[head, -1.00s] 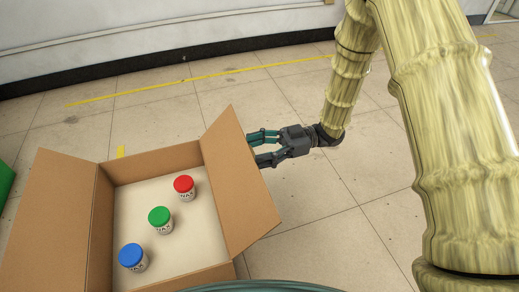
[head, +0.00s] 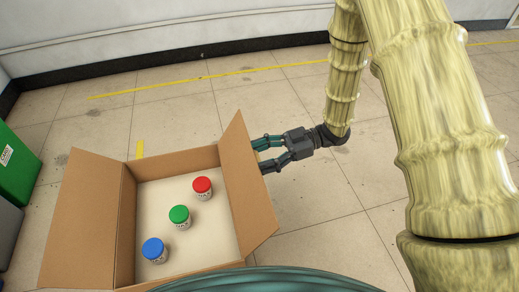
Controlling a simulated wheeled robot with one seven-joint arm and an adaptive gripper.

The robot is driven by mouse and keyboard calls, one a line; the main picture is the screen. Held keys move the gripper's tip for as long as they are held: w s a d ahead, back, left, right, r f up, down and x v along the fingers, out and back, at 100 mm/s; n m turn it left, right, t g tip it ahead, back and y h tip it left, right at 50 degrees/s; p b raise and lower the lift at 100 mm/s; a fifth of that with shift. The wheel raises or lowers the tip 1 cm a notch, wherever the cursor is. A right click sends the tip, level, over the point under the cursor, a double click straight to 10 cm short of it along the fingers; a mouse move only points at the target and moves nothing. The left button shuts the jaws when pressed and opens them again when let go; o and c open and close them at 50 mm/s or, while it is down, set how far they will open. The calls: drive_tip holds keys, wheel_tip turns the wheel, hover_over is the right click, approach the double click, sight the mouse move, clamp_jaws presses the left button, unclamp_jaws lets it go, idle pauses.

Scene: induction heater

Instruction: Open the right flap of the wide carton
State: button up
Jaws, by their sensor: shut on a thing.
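The wide carton (head: 176,161) is a brown open-topped box on the floor at lower left. Its right flap (head: 247,186) stands up and leans outward to the right. Its left flap (head: 82,220) is spread outward. My gripper (head: 260,155) is at the outer side of the right flap and is shut on it near the far end; the exact contact of the fingertips is partly hidden by the flap. Inside the carton stand three jars with a red lid (head: 202,185), a green lid (head: 179,214) and a blue lid (head: 154,248).
A green bin (head: 18,165) stands at the left edge with a grey object (head: 8,228) before it. A white wall (head: 150,40) with a dark skirting runs along the back. The tiled floor right of the carton is clear apart from my arm.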

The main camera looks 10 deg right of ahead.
drive_tip(key=shift+s+a+r+p, duration=0.1)
drive_tip(key=shift+a+r+p, duration=0.1)
drive_tip(key=shift+a+p, duration=0.3)
drive_tip(key=o, duration=1.4)
drive_tip(key=shift+o, duration=0.2)
drive_tip(key=shift+d, duration=0.1)
drive_tip(key=v, duration=1.2)
